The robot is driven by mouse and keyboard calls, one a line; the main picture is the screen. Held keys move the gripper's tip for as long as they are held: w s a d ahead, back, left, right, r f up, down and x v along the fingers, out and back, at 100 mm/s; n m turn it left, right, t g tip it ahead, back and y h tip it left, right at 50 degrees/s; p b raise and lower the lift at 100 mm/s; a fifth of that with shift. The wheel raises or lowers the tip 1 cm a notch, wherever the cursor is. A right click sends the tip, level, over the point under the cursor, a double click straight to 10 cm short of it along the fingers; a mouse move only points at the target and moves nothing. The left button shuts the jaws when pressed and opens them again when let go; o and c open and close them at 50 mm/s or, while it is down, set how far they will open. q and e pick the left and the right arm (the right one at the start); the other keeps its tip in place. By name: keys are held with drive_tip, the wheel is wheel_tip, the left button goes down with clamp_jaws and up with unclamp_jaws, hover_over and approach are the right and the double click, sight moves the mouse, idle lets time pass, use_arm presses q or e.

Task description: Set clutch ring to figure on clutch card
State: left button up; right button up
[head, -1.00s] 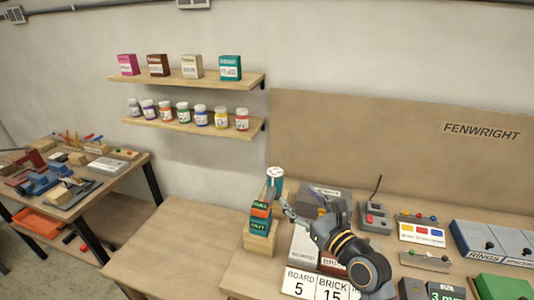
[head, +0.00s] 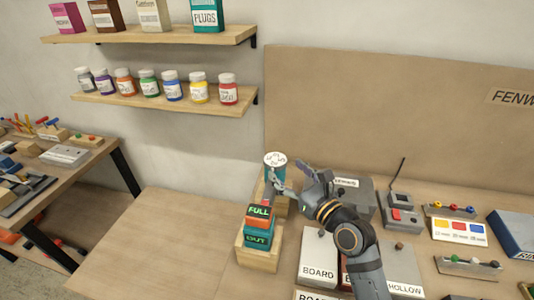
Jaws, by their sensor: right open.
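A teal upright cylinder (head: 274,172) with a white, marked round top stands in the head view behind the blocks reading FULL (head: 259,211) and OUT (head: 257,239). The marks on its top look like a ring of figures, too small to read; I cannot tell for sure that it is the clutch ring. My right gripper (head: 279,187) is open, with its fingers close beside the cylinder's lower part. I cannot tell whether they touch it. I cannot make out a card named clutch. My left gripper is not in view.
A grey box (head: 352,191) stands behind my right arm. Labelled boxes, including BOARD (head: 318,255), lie in front. A card with coloured squares (head: 459,231) is at right. The wooden table (head: 165,240) at left is bare. Two shelves hold boxes and jars.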

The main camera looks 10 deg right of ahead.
sight(269, 154)
drive_tip(key=x, duration=1)
drive_tip(key=shift+r+p, duration=0.2)
drive_tip(key=shift+p, duration=0.1)
drive_tip(key=shift+s+a, duration=0.1)
drive_tip(key=shift+c, duration=0.3)
drive_tip(key=c, duration=1)
drive_tip(key=shift+f, duration=0.1)
drive_tip(key=shift+c, duration=0.2)
drive_tip(key=shift+f, duration=0.1)
drive_tip(key=shift+c, duration=0.7)
